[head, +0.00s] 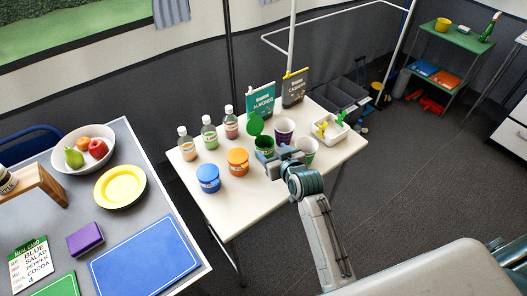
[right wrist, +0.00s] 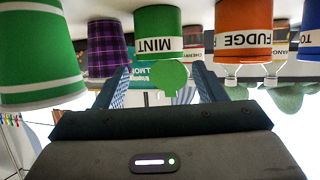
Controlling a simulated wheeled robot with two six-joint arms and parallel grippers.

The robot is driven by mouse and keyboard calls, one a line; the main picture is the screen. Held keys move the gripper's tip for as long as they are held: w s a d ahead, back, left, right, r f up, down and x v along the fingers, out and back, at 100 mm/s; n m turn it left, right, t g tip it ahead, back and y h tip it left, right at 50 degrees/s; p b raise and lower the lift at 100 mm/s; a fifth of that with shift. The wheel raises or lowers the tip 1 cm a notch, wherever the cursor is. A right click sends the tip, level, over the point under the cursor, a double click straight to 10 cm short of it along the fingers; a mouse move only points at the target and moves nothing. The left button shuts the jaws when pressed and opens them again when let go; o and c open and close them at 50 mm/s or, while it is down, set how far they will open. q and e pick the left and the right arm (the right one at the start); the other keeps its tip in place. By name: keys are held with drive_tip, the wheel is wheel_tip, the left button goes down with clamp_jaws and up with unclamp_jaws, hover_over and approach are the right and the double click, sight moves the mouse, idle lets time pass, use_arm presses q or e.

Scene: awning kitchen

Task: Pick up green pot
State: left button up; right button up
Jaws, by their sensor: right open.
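The green pot (head: 264,146) stands on the white table among other pots and cups, its round green lid (head: 255,124) raised on the far side. In the right wrist view the green pot (right wrist: 158,38) bears the word MINT, and its green lid (right wrist: 170,76) shows between the fingers. My right gripper (head: 275,161) is open and empty, close to the pot on its near right side. In the right wrist view its fingers (right wrist: 161,75) point toward the pot, with a gap left before it. My left gripper is not in view.
An orange pot (head: 237,162) and a blue pot (head: 208,178) stand left of the green pot. A purple cup (head: 284,131) and a green striped cup (head: 307,150) stand close on its right. Several bottles (head: 209,134) and two bags (head: 260,99) stand behind.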

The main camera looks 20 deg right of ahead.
sight(261, 140)
drive_tip(key=x, duration=0.3)
drive_tip(key=shift+d, duration=0.1)
drive_tip(key=shift+p+x, duration=0.65)
drive_tip(key=shift+x, duration=1.9)
drive_tip(key=shift+c, duration=0.4)
drive_tip(key=c, duration=0.6)
